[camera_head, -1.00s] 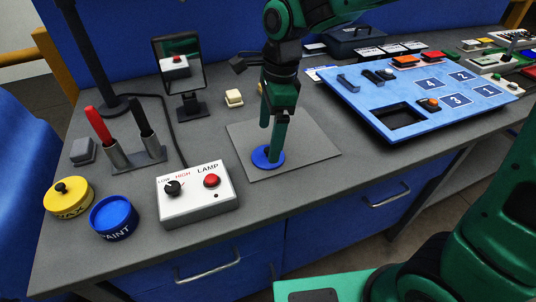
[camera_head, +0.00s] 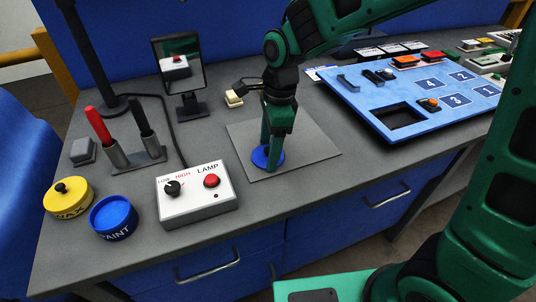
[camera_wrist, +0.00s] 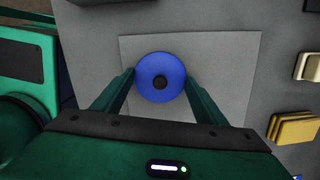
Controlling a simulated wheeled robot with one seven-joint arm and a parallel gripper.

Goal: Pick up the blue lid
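The blue lid (camera_head: 262,158) is a round disc lying on a grey mat (camera_head: 310,150) in the middle of the bench. In the wrist view the lid (camera_wrist: 152,86) shows a dark knob at its centre. My gripper (camera_head: 271,155) points down over the lid. In the wrist view the fingers of my gripper (camera_wrist: 158,84) are spread to the left and right of the lid, with their tips near its edges. Whether they touch the lid cannot be told. The open blue PAINT can (camera_head: 114,216) stands at the front left.
A yellow WAX can (camera_head: 68,197) and a white LAMP box (camera_head: 197,193) stand left of the mat. A mirror (camera_head: 181,70), a holder with red and black handles (camera_head: 134,155) and a blue board (camera_head: 420,92) stand around. The mat is otherwise clear.

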